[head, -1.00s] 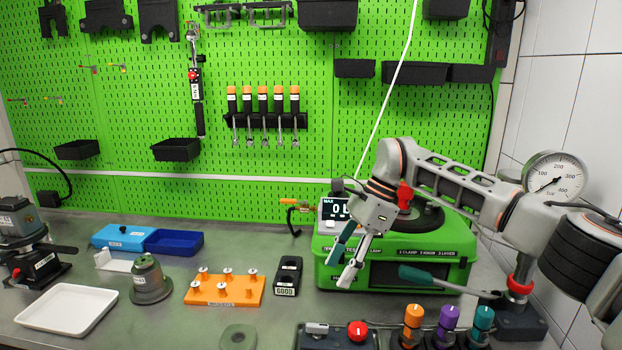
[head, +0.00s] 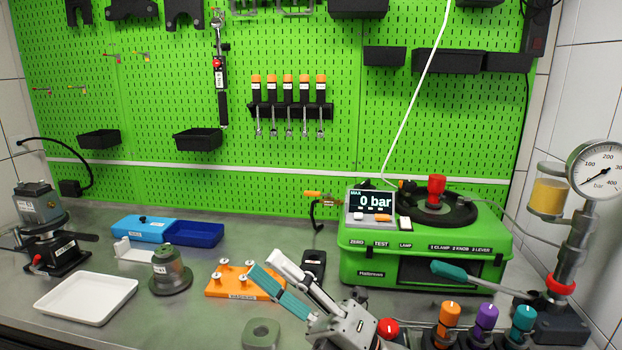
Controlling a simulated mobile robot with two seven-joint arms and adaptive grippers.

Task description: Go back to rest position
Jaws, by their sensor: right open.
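My right gripper (head: 275,270) is low at the front of the bench in the head view, its fingers pointing up and left. The fingers are apart and hold nothing. They cover part of the orange block (head: 228,280) with its silver pegs and part of the black labelled box (head: 314,264). The green test unit (head: 420,245) stands to the right of the fingers, apart from them, its display reading 0 bar. My left gripper is not in view.
A white tray (head: 85,299), a grey-green pump part (head: 170,272) and blue bins (head: 193,234) lie left. The pressure gauge (head: 599,170) stands right, near a teal-handled lever (head: 450,270). Coloured knobs (head: 485,318) line the front. A green nut-like part (head: 261,333) lies below the gripper.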

